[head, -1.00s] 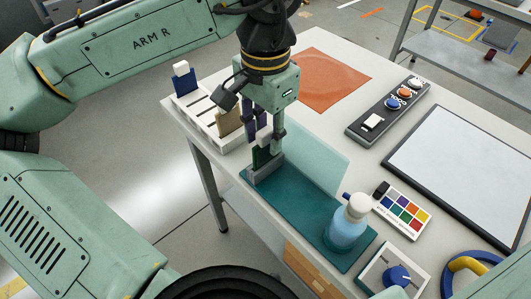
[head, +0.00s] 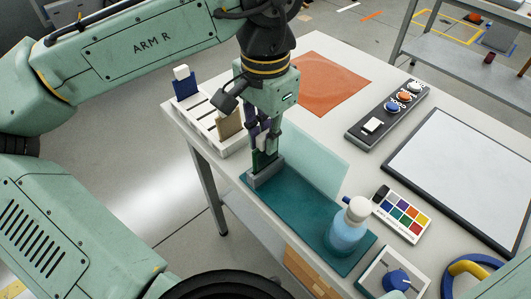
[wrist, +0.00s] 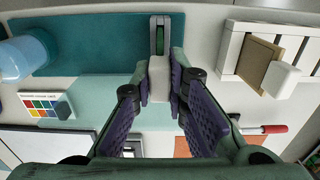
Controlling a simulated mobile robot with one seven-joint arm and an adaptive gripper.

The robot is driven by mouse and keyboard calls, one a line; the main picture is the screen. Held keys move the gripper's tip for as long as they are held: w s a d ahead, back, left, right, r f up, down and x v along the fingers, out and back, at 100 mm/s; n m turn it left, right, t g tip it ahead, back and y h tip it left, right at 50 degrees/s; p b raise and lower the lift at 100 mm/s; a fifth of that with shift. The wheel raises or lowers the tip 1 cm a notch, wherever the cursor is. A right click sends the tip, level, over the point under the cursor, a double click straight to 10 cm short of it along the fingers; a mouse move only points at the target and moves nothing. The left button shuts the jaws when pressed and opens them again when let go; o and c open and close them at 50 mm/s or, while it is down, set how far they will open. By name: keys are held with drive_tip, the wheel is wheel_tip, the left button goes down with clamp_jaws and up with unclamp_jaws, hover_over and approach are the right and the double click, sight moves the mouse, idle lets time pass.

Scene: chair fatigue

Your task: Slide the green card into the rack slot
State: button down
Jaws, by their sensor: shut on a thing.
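The green card (head: 264,161) stands upright in a grey holder (head: 267,176) on the teal mat (head: 297,210). In the wrist view its green part (wrist: 160,40) shows inside the holder, with its white grip block (wrist: 159,78) toward me. My gripper (head: 264,146) points down over the holder and is shut on the card's white block; its fingertips (wrist: 160,84) flank the block in the wrist view. The white slotted rack (head: 207,119) lies left of my gripper. It holds a blue card (head: 186,87) and a tan card (head: 229,124). The card's lower part is hidden by the holder.
A translucent panel (head: 315,158) stands along the mat, right of my gripper. A blue bottle (head: 347,230) stands at the mat's near end. A button box (head: 388,114), a colour chart (head: 402,215) and a whiteboard (head: 470,175) lie to the right.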

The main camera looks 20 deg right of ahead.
drive_tip(key=shift+r+p, duration=2.05)
drive_tip(key=shift+p, duration=0.05)
drive_tip(key=shift+r, duration=1.95)
drive_tip(key=shift+s, duration=0.1)
